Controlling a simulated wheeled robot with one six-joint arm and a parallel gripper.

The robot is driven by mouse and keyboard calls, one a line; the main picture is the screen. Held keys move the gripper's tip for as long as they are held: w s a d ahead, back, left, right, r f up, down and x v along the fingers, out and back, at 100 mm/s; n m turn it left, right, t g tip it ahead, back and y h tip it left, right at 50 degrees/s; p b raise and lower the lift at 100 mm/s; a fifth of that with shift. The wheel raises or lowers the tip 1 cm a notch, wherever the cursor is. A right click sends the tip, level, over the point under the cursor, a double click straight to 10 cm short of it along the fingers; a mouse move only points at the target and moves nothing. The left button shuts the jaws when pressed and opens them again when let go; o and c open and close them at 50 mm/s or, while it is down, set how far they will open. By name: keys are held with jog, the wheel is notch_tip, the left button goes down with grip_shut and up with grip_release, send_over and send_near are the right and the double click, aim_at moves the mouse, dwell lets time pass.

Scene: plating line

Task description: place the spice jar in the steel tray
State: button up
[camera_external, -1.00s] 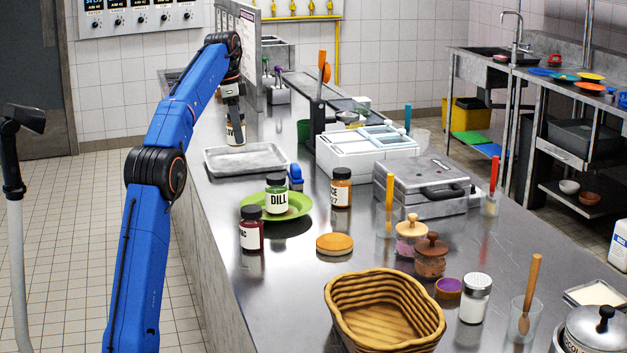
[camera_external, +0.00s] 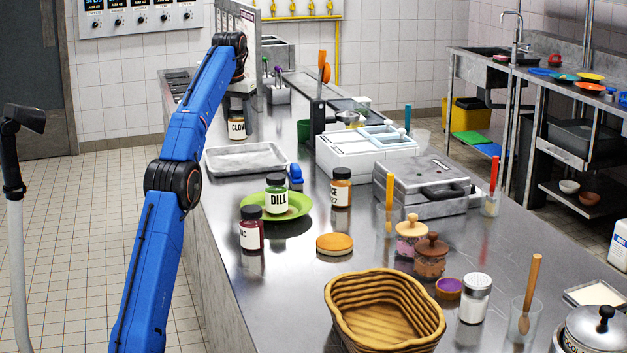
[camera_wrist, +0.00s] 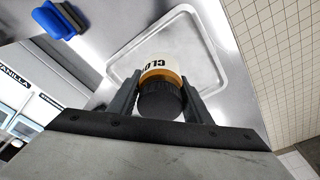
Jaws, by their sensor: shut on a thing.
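The spice jar (camera_external: 237,129) has a dark lid, amber contents and a white label that reads CLOVE. My gripper (camera_external: 236,104) is shut on it near the lid, one finger on each side in the wrist view (camera_wrist: 160,92). In the external view the jar is upright, just beyond the far edge of the steel tray (camera_external: 245,159). The shallow, empty tray lies flat on the counter. In the wrist view the tray (camera_wrist: 197,45) shows behind the jar. The gap between jar and counter is hard to judge.
A blue-handled tool (camera_external: 295,176) lies right of the tray. Nearer stand a dill jar (camera_external: 276,195) on a green plate (camera_external: 296,207), a dark red jar (camera_external: 251,229) and an orange jar (camera_external: 341,187). A white container unit (camera_external: 340,158) is at the right.

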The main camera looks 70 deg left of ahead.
aim_at(234, 109)
jog(key=shift+f, duration=4.7)
jog(key=shift+f, duration=0.15)
jog(key=o, duration=1.2)
jog(key=r, duration=0.7)
jog(key=s+d+r, duration=0.1)
jog(key=r, duration=0.3)
jog(key=shift+s+d+r, duration=0.1)
jog(key=shift+r, duration=0.25)
jog(key=shift+d+r, duration=0.1)
jog(key=shift+r, duration=0.15)
